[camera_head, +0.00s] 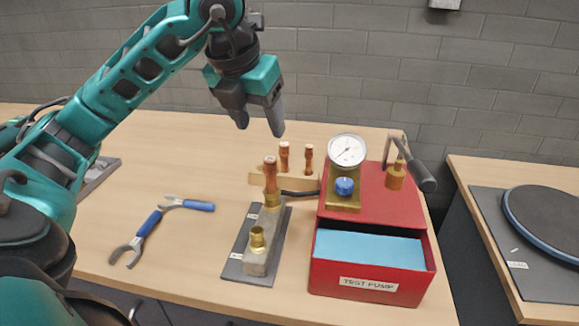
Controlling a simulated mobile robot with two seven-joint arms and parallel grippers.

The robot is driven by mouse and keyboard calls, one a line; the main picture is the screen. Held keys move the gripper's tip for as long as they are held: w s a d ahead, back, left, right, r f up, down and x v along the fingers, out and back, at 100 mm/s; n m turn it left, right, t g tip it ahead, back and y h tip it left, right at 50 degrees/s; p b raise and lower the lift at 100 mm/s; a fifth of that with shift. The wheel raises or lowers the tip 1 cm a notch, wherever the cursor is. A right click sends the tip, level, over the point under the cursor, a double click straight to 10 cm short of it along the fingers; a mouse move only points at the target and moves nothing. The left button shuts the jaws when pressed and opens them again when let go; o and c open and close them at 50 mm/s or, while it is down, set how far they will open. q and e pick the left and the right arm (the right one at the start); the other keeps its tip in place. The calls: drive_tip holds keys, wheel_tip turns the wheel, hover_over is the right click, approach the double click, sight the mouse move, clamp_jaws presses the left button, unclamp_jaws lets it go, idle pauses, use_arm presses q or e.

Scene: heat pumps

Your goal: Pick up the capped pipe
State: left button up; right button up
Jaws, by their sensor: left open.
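A third copper pipe (270,178) stands upright in the brass fitting of a metal block (262,238). All three have a wider top end; I cannot tell which is the capped pipe. My left gripper (259,128) is open and empty, fingers pointing down, above and behind the pipe on the block and up to the left of the two rear pipes. My right gripper is out of view.
A red test pump box (370,272) with a gauge (347,150), blue knob and lever stands right of the pipes. Blue-handled pliers (147,228) lie at the left front. The table's (160,150) back left is mostly clear. A second table holds a round disc (548,215).

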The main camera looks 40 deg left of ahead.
sight(270, 159)
use_arm(q)
drive_tip(key=b+x, duration=0.1)
drive_tip(key=x, duration=0.5)
drive_tip(key=shift+f, duration=0.35)
drive_tip(key=x, duration=0.5)
drive_tip(key=shift+f, duration=0.3)
drive_tip(key=shift+w+f, duration=0.1)
drive_tip(key=shift+f, duration=0.2)
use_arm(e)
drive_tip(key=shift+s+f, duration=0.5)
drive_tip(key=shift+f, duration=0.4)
use_arm(q)
drive_tip(key=shift+c, duration=0.2)
drive_tip(key=c, duration=1)
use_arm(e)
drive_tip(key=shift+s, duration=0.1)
